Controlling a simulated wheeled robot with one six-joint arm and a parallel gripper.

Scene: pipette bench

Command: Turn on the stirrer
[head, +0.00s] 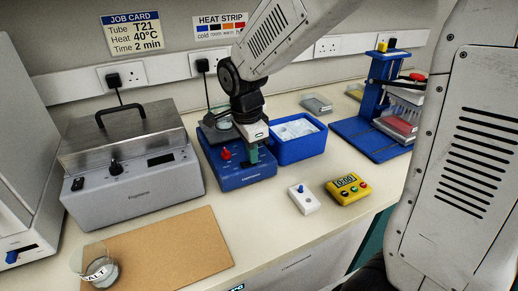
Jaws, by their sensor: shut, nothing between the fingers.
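The blue stirrer (240,177) stands on the bench left of centre. Its red knob (225,154) is on the front face. A glass vessel (220,118) stands on its top plate, partly hidden by my arm. My gripper (252,155) points down at the front of the stirrer, just right of the red knob. The fingers look closed together, with nothing between them. I cannot tell whether the fingertips touch the stirrer. The gripper hides part of the stirrer's right side.
A grey heating bath (130,187) stands left, behind a brown board (178,250) and a salt beaker (97,268). A blue bin (299,148) is close right of the stirrer. A white switch box (304,204) and yellow timer (347,195) lie in front. A blue rack (365,140) stands farther right.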

